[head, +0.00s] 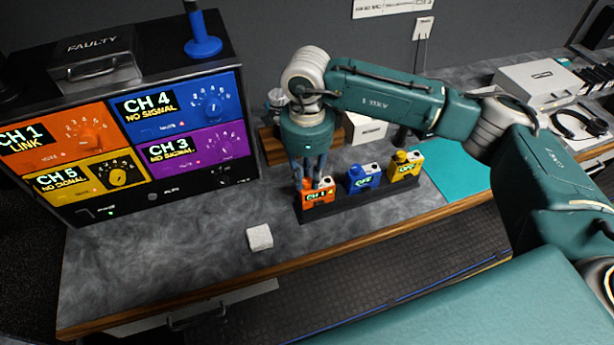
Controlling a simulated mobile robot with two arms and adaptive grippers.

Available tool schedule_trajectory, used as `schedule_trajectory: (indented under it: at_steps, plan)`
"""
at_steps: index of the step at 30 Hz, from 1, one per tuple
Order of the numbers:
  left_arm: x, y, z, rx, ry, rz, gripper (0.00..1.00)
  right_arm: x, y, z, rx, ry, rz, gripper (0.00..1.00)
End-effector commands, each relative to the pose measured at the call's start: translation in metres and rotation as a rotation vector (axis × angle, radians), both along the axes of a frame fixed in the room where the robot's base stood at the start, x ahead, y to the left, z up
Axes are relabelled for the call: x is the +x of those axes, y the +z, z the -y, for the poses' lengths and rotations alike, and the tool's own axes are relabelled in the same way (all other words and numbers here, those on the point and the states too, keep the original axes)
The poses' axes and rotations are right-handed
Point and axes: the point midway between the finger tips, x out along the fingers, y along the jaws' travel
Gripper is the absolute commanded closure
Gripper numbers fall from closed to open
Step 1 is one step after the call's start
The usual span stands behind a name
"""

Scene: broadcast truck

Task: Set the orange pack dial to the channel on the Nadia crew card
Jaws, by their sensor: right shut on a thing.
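The orange pack (318,197) stands upright at the left end of a dark rack (345,211) on the counter. Its small display seems to read CH 1 with another mark after it, too small to be sure. My right gripper (307,181) points down from above and is shut on the pack's dial, which its fingers mostly hide. The orange panel (40,138) of the base unit at left reads CH 1 LINK. I cannot make out a crew card with Nadia's name. My left gripper is out of view.
A blue pack (362,180) and a yellow pack (405,168), both reading OFF, stand to the right in the rack. A white block (259,237) lies on clear counter in front. A teal mat (455,175), headset (580,122) and white box (538,84) are farther right.

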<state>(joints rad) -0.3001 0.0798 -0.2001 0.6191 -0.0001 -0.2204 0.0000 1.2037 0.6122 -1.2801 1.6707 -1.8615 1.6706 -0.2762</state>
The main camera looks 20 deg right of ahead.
Motion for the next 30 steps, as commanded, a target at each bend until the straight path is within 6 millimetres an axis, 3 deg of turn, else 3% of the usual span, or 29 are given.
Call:
schedule_trajectory:
  at_steps: [4,5,7,8,20,30]
  plan:
    - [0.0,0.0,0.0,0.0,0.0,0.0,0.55,0.0,0.001,0.0,0.001,0.001,0.001,1.0]
    - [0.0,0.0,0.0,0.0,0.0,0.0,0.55,0.0,0.001,0.0,0.001,0.001,0.001,0.76]
    - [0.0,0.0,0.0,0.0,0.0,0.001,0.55,0.0,0.001,0.0,0.001,0.001,0.001,0.62]
    - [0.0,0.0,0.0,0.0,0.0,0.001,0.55,0.0,0.001,0.0,0.001,0.001,0.001,0.61]
    - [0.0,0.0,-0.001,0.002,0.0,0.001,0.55,0.001,0.01,0.0,0.001,0.002,0.003,0.61]
    - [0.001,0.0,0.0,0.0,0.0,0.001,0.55,0.001,0.078,0.0,0.001,0.002,0.007,0.61]
